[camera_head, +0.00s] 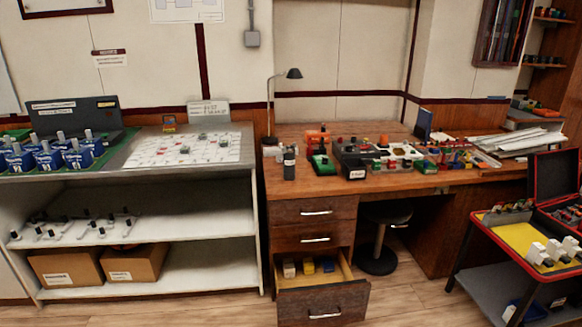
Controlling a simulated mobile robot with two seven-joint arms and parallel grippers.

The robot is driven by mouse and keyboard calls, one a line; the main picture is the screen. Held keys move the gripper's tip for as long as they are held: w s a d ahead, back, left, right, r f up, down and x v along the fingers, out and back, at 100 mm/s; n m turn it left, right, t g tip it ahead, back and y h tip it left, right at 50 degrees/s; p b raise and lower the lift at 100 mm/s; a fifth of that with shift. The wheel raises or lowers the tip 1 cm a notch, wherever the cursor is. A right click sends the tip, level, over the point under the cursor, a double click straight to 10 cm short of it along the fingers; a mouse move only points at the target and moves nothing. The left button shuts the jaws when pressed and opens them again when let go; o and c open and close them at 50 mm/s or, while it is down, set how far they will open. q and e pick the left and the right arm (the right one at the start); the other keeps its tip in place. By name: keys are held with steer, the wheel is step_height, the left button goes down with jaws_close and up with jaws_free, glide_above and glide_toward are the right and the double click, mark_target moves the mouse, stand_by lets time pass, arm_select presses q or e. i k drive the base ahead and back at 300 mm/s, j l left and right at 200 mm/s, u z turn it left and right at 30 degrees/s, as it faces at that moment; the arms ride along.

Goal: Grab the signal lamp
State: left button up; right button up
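I cannot tell for sure which thing is the signal lamp. On the brown desk (300,198) stand several small devices. One is a black box (352,160) with a small red-orange piece (384,140) at its right that could be a lamp lens. Left of it are a green block with a dark top (322,163), an orange-red piece (317,137) and a dark upright device (289,165). A thin black desk lamp (291,74) rises at the desk's back left. Neither of my grippers shows in the head view.
The lowest desk drawer (323,302) is pulled out with small blocks inside. A dark stool (377,262) stands under the desk. A white-grey shelf unit (170,200) holds blue devices (45,158). A cart with a yellow tray (512,236) stands at right. Floor in front is clear.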

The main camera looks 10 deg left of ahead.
mark_target(289, 158)
steer(key=i+j+z, duration=0.1)
steer(key=z, duration=0.7)
steer(key=i+j+z, duration=0.25)
steer(key=j+z, duration=0.55)
steer(key=i+j+z, duration=0.15)
steer(key=j, duration=0.45)
steer(key=j+z, duration=0.15)
steer(key=j, duration=0.45)
